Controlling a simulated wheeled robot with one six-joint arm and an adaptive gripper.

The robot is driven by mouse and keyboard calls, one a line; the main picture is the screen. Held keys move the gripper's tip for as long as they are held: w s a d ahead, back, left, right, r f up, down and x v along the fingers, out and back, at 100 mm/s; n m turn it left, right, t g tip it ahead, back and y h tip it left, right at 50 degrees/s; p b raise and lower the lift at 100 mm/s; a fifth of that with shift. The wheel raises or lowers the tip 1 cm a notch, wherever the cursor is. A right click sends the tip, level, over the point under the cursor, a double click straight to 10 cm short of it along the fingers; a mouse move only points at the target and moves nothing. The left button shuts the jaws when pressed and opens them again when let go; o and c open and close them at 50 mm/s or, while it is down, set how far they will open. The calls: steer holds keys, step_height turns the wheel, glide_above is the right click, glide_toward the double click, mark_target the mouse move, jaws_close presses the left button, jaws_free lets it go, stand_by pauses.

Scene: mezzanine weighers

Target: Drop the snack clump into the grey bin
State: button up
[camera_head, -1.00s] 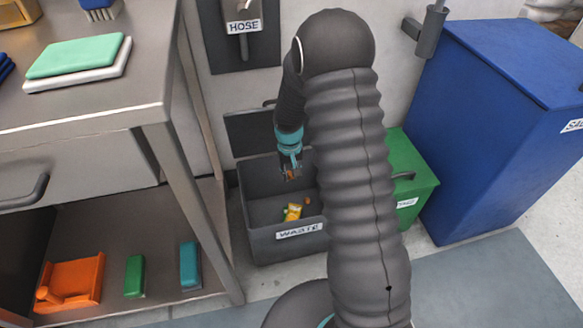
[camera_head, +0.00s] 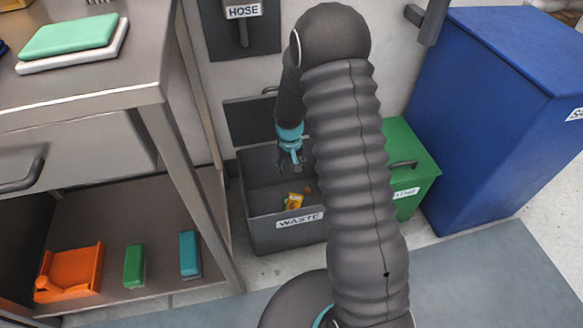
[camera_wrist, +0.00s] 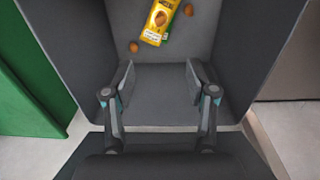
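The grey bin (camera_head: 262,236), labelled WASTE, stands open on the floor. It fills most of the wrist view (camera_wrist: 262,48). My gripper (camera_head: 291,164) hangs over its mouth; in the wrist view its fingers (camera_wrist: 161,76) are apart with nothing between them. Small brown lumps lie on the bin's floor, one left of a yellow packet (camera_wrist: 157,27) and another brown lump (camera_wrist: 188,10) to its right. I cannot tell which of them is the snack clump. A brown lump (camera_head: 307,189) also shows beside the packet in the head view.
A green bin (camera_head: 412,165) stands right of the grey bin, partly behind my arm. A large blue bin (camera_head: 490,120) is farther right. A steel bench (camera_head: 90,95) is on the left, with an orange item (camera_head: 72,272) and green and teal blocks on its lower shelf.

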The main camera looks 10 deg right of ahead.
steer(key=shift+r, duration=0.1)
step_height(320, 180, up, 12)
steer(key=shift+a, duration=0.15)
stand_by(0.4)
stand_by(0.4)
